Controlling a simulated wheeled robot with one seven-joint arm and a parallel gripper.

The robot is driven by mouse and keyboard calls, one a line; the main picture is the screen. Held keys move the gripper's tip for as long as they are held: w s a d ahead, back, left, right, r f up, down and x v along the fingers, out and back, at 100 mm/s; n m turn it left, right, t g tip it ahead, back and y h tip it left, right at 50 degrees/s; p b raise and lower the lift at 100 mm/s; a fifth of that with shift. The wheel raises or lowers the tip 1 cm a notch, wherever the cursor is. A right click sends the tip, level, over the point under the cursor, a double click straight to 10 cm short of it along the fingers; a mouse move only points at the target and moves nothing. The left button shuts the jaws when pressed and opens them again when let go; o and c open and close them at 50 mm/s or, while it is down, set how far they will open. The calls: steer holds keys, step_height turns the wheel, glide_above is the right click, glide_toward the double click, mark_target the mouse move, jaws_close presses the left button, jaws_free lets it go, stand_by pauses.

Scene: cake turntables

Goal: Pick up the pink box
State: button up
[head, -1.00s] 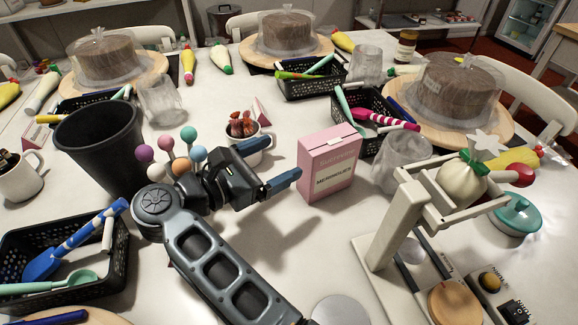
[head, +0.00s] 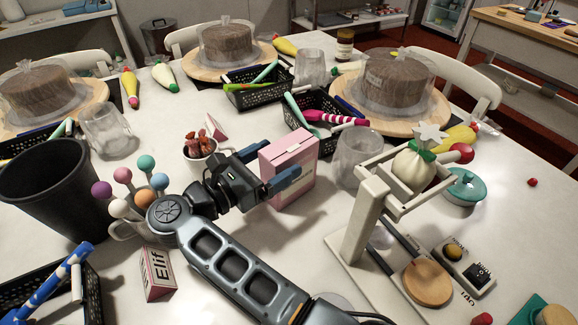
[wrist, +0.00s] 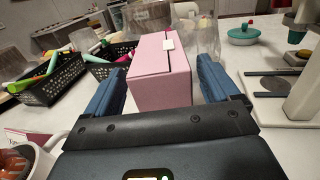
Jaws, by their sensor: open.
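The pink box (head: 297,173) stands upright on the white table, with a white tab on its top. In the wrist view the pink box (wrist: 160,76) sits between the two blue fingers. My gripper (head: 269,168) is open, with its fingers on either side of the box in the head view. It also shows in the wrist view (wrist: 160,90), where the box's near face lies between the fingers. I cannot tell whether either finger touches the box. The near finger hides part of the box's front face in the head view.
A clear glass (head: 357,158) stands just right of the box. A black basket (head: 297,121) is behind it. A white mug (head: 201,164) stands left of my gripper. A cream stand (head: 362,220) is at the right. Bare table lies in front of the box.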

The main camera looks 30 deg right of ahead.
mark_target(288, 152)
steer(key=x, duration=0.2)
steer(key=shift+d+r+p, duration=0.25)
steer(key=shift+d+p, duration=0.1)
steer(key=shift+w+d+f, duration=0.1)
steer(key=shift+d, duration=0.4)
steer(key=shift+c, duration=0.4)
jaws_close()
